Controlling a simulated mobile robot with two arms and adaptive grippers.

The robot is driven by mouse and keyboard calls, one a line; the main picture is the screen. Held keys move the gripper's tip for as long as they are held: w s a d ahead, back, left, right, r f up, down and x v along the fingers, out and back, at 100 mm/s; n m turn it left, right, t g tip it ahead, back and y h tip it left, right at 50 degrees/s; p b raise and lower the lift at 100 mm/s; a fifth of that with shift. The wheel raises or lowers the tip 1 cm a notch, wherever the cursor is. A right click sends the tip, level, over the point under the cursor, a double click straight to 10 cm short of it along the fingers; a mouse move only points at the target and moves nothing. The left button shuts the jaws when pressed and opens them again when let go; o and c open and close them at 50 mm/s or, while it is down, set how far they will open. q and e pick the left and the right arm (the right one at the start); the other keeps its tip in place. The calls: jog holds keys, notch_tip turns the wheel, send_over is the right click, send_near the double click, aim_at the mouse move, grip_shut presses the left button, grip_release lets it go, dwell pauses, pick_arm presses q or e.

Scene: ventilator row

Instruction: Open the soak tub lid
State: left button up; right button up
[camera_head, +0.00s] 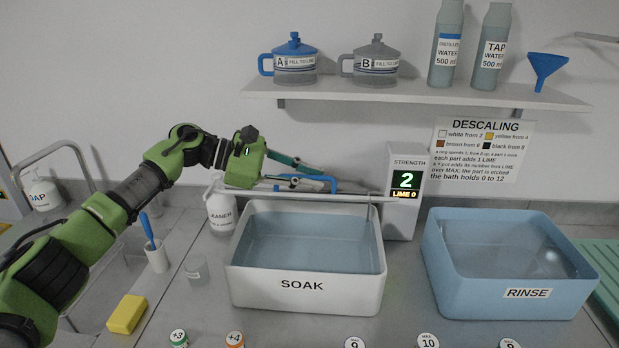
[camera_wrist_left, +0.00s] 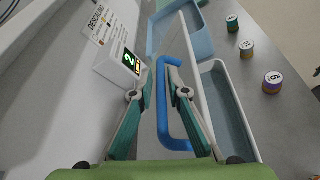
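The white soak tub (camera_head: 303,285) stands on the counter, its water visible from above. Its pale lid (camera_head: 400,200) is raised at the back and shows almost edge-on in the head view, clear of the tub's front rim. The blue lid handle (camera_head: 325,183) is on the lid's upper side, and it shows as a loop in the left wrist view (camera_wrist_left: 178,146). My left gripper (camera_head: 325,180) is at the handle. Its fingertips close in on both sides of the blue bar, one finger reaching through the loop. My right gripper is in neither view.
The strength display (camera_head: 406,190) stands close behind the tub's right corner. The blue rinse tub (camera_head: 500,295) is to the right. A cleaner bottle (camera_head: 221,210), beaker (camera_head: 196,268), brush cup (camera_head: 156,257) and yellow sponge (camera_head: 126,314) are left. A shelf (camera_head: 420,92) hangs above.

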pick_arm(q)
jog(key=shift+a, duration=0.25)
jog(key=v, duration=1.1)
jog(key=shift+s+a+r, duration=0.15)
jog(key=shift+a, duration=0.05)
